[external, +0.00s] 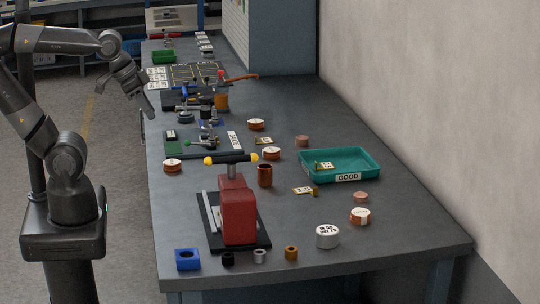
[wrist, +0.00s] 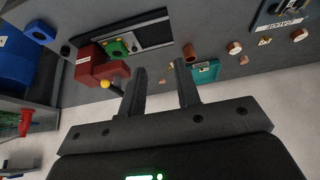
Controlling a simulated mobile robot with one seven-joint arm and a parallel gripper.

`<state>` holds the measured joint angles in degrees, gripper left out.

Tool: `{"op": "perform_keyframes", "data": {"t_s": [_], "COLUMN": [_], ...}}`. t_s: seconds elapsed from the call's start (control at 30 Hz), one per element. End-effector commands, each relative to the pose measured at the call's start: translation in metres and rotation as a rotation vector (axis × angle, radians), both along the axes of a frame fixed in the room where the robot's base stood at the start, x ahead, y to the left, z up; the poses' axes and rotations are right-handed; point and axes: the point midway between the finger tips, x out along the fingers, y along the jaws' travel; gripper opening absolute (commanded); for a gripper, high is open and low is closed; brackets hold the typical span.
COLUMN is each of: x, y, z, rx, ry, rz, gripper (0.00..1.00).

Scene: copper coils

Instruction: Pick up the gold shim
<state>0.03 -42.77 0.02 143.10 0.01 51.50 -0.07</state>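Small gold pieces with white labels lie on the grey bench in the external view: one (external: 265,141) behind the tray's left end, one (external: 325,166) inside the teal tray (external: 372,163), and one (external: 303,190) in front of the tray beside a small brass-coloured part (external: 316,192). I cannot tell for sure which is the gold shim. My gripper (external: 150,112) is raised at the bench's left edge, well away from these pieces. In the wrist view my gripper (wrist: 159,68) is open, with nothing between its fingers. The gold pieces are too small to make out clearly there.
A red press (external: 238,208) with a yellow-knobbed bar stands at the front middle. Copper coils (external: 271,153), a brown cup (external: 265,176) and a white-topped cylinder (external: 327,236) stand around. A wall runs along the right side.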

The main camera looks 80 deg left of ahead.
Motion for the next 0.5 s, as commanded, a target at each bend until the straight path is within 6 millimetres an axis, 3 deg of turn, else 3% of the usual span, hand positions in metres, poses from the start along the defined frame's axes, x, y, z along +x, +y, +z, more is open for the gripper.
{"op": "perform_keyframes", "data": {"t_s": [0.17, 0.5], "x": [0.025, 0.134], "y": [0.000, -0.004], "z": [0.007, 0.011], "rx": [-0.009, -0.034], "ry": [0.011, 0.044], "rz": [0.008, 0.049], "gripper": [0.30, 0.30]}}
